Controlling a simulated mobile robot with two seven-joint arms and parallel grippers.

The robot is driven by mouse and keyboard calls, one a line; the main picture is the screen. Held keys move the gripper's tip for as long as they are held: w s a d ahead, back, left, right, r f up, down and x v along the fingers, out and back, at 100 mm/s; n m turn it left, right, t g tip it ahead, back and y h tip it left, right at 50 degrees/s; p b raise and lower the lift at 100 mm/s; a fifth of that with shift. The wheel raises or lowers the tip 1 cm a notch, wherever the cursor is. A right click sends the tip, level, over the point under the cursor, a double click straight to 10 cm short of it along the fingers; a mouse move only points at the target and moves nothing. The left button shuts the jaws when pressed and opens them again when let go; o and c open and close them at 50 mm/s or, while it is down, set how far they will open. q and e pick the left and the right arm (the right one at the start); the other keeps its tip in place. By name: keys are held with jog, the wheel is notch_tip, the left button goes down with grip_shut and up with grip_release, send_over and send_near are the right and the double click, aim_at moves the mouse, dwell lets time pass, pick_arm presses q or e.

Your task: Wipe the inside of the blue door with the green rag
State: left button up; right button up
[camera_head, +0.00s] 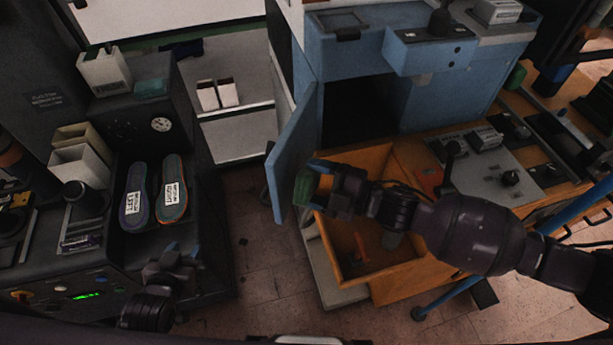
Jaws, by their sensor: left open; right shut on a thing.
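The blue door (289,150) stands swung open at the left of the blue cabinet (345,60), its inner face turned toward the right. My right gripper (318,188) is shut on the green rag (304,187) and holds it at the door's lower right part. I cannot tell whether the rag touches the door. My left gripper (178,258) is open and empty, low at the left, in front of the black machine. The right arm hides part of the drawer and bench.
An open orange drawer (383,282) lies below my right arm. Two insoles (135,196) (173,188) lie on the black machine at the left. A green cloth (150,88) lies on its top. The floor (262,250) between machine and drawer is mostly clear.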

jog(key=shift+p+v, duration=0.35)
jog(key=shift+v, duration=1.5)
jog(key=shift+w+d, duration=0.1)
jog(key=shift+d, duration=0.1)
jog(key=v, duration=0.2)
jog(key=shift+d+f+p, duration=0.1)
jog(key=shift+d+p, duration=0.2)
jog(key=shift+d, duration=0.05)
